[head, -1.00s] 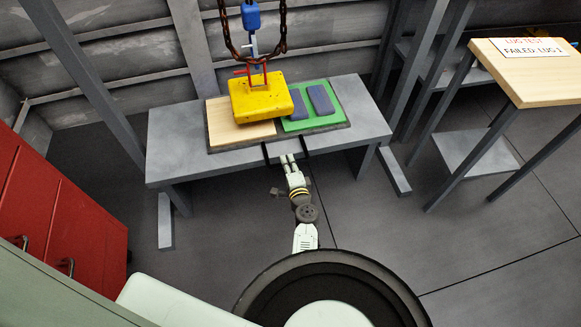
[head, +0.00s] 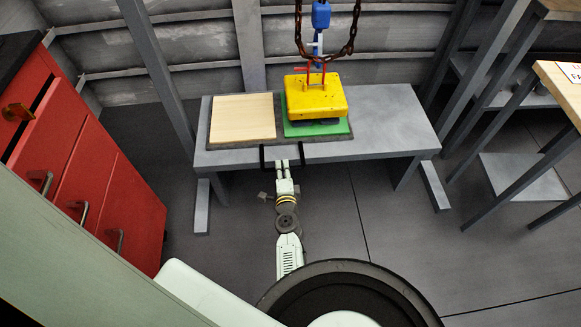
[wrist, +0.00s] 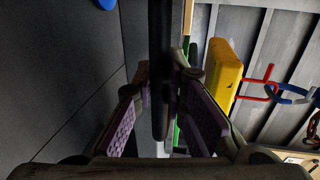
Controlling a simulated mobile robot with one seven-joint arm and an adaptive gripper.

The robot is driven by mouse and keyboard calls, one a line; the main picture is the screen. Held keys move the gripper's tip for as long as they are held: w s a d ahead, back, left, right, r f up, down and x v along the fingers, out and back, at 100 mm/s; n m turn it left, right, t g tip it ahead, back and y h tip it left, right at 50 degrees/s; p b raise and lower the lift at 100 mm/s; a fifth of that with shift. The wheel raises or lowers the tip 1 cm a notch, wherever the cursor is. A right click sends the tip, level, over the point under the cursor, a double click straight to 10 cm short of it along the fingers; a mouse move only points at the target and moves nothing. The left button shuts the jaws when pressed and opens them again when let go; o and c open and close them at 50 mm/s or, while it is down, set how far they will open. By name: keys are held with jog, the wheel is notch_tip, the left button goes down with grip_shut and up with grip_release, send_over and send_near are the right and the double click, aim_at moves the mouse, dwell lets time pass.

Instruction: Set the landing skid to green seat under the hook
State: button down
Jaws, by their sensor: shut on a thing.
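The landing skid (head: 209,135) is a flat dark board on the grey bench, with a pale wooden seat (head: 242,118) at left and a green seat (head: 342,128) at right. The blue hook block (head: 321,15) hangs on a rusty chain, with a yellow block (head: 316,95) under it by a red bail. The yellow block is over the green seat, with dark pads below; I cannot tell whether they touch. My gripper (head: 282,163) is at the skid's front, shut on its black handle (head: 302,155). The handle bar runs between the fingers in the wrist view (wrist: 160,70).
The grey bench (head: 395,125) is bare right of the skid. A red drawer cabinet (head: 100,190) stands at left, its upper drawer seemingly ajar. A wooden-topped stand (head: 560,90) is at right. Grey posts rise behind the bench.

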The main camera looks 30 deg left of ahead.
jog(key=shift+s+a, duration=0.15)
jog(key=shift+a, duration=0.1)
jog(key=c, duration=1.6)
grip_release()
